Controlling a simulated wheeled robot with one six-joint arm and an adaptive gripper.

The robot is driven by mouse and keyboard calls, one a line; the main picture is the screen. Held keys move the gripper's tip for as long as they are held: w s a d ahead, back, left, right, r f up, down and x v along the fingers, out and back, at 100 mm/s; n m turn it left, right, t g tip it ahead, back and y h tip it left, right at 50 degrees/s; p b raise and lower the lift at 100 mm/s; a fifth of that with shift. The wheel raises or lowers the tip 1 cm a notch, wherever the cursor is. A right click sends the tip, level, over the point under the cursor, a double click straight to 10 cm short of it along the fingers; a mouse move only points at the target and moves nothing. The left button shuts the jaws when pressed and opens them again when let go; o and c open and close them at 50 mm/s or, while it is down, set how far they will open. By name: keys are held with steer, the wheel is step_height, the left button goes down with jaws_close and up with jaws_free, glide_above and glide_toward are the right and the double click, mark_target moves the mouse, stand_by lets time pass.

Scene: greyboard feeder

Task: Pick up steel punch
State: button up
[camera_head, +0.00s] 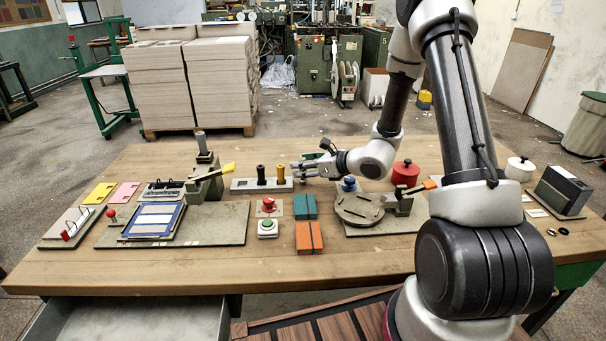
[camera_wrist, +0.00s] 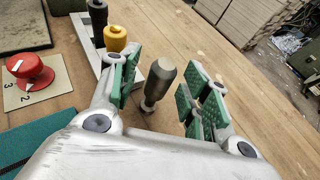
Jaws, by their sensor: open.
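The steel punch (camera_wrist: 160,80), a dark grey handle narrowing toward its lower end, shows in the wrist view between my gripper's fingers. It stands apart from both green-padded fingers, with bare wood around its lower end. My gripper (camera_wrist: 163,88) is open around it. In the head view my gripper (camera_head: 298,169) reaches left, low over the table at the right end of the grey tool rack (camera_head: 243,186). I cannot make out the punch there. The black-handled tool (camera_head: 261,173) and yellow-handled tool (camera_head: 280,174) stand in the rack; both also show in the wrist view.
The yellow tool is close beside one finger in the wrist view.

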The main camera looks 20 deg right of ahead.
steer(key=shift+w+a+f, duration=0.1)
steer(key=shift+w+a, duration=0.15)
jaws_close()
